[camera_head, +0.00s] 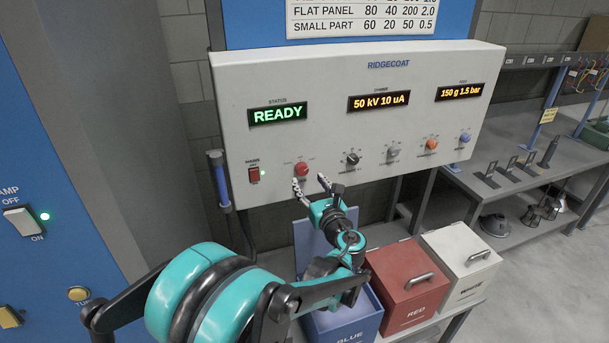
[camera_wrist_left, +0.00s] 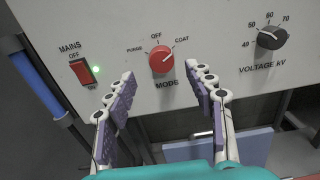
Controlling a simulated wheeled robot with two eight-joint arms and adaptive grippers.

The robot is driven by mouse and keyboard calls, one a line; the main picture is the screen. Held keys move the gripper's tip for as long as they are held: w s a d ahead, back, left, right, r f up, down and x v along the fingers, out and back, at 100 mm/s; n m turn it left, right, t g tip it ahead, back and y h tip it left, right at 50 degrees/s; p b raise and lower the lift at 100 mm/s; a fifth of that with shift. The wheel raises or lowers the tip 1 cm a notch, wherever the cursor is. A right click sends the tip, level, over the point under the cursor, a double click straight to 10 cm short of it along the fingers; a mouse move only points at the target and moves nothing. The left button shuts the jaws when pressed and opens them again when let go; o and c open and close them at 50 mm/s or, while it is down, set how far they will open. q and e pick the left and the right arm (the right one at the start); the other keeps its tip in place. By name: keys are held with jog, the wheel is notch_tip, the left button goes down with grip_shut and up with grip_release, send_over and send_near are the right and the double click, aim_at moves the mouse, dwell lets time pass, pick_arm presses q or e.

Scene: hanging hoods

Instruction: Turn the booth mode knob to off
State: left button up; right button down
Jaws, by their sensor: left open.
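The red mode knob (camera_head: 302,168) is on the front of the grey control panel (camera_head: 340,95), low and left of centre. In the left wrist view the knob (camera_wrist_left: 162,60) has PURGE at its left, OFF above it and COAT at its upper right. My left gripper (camera_head: 311,184) is open and empty, just below and in front of the knob. In the left wrist view its fingers (camera_wrist_left: 160,75) spread to either side below the knob, apart from it. My right gripper is not in view.
A red mains switch (camera_head: 254,174) with a green light is left of the knob; a dark voltage knob (camera_head: 352,158) is right of it. The status display (camera_head: 278,114) reads READY. Blue, red (camera_head: 408,283) and white (camera_head: 461,262) boxes stand below the panel.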

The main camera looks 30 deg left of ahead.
aim_at(304, 172)
pick_arm(q)
jog(key=x, duration=0.4)
jog(key=shift+w+a+f, duration=0.1)
jog(key=shift+w+f, duration=0.15)
jog(key=shift+w, duration=0.05)
jog(key=shift+w+a+r, duration=0.1)
jog(key=shift+a+r, duration=0.05)
jog(key=shift+a, duration=0.05)
jog(key=c, duration=1.2)
jog(key=shift+o, duration=0.2)
jog(key=shift+n, duration=0.4)
jog(key=n+b, duration=0.1)
jog(key=n, duration=0.4)
jog(key=shift+w, duration=0.1)
jog(key=n, duration=0.6)
